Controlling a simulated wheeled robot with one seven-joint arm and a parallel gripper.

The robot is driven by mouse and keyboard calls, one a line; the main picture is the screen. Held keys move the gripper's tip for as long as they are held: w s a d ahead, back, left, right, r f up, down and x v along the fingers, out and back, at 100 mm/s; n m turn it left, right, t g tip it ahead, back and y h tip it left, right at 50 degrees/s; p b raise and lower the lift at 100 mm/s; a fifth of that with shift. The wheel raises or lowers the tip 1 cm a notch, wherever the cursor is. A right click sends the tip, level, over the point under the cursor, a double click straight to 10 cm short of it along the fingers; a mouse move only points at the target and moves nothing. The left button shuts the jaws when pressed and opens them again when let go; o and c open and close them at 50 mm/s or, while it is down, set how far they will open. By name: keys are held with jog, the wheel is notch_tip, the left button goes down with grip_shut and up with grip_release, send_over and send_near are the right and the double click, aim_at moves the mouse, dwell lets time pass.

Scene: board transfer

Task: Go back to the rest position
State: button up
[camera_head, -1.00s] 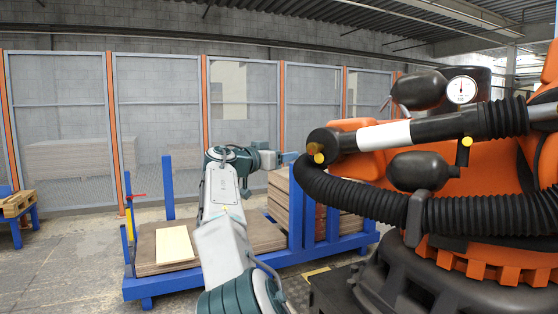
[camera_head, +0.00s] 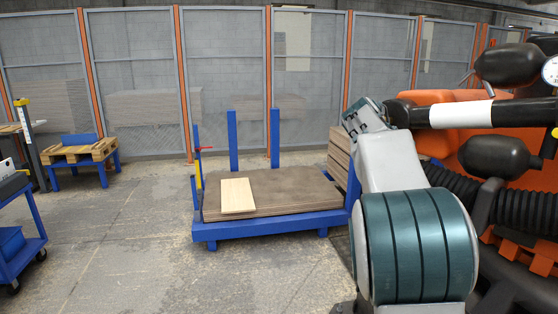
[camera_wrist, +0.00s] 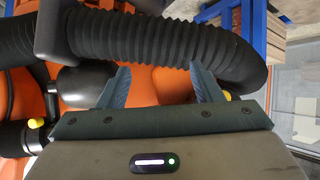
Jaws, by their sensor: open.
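My gripper (camera_wrist: 160,88) shows in the wrist view with its two fingers wide apart and nothing between them. Behind the fingers are the black ribbed hose (camera_wrist: 150,42) and orange body of a large industrial robot; how close the fingers are to the hose I cannot tell. In the head view my arm is raised and folded at the right, and my gripper is hidden there. A pale board (camera_head: 237,195) lies flat on a stack of brown boards (camera_head: 290,188) on a blue cart (camera_head: 270,224), away from my arm.
The orange robot (camera_head: 440,98) stands close at the right. A blue trolley (camera_head: 20,230) is at the left edge, with a wooden pallet (camera_head: 80,152) on a blue stand behind it. Mesh fencing (camera_head: 230,70) closes the back. The floor (camera_head: 130,240) at left centre is clear.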

jog(key=s+a+f+n+g+y+p, duration=0.1)
jog(key=s+a+p, duration=0.4)
jog(key=s, duration=0.6)
jog(key=s+a+f+n+g+y+p, duration=0.1)
jog(key=s+a+f+n+y+p, duration=0.2)
jog(key=s, duration=0.9)
jog(key=s+a+f+n+g+y+p, duration=0.1)
jog(key=s+a+n+y+p, duration=0.3)
jog(key=s+a+p, duration=0.3)
jog(key=s, duration=0.5)
jog(key=shift+s+a+f+n+y, duration=0.25)
jog(key=shift+a+f+n+y, duration=0.15)
jog(key=shift+s+f+g, duration=0.2)
jog(key=shift+f+g, duration=0.05)
jog(key=shift+g, duration=0.05)
jog(key=shift+c, duration=0.2)
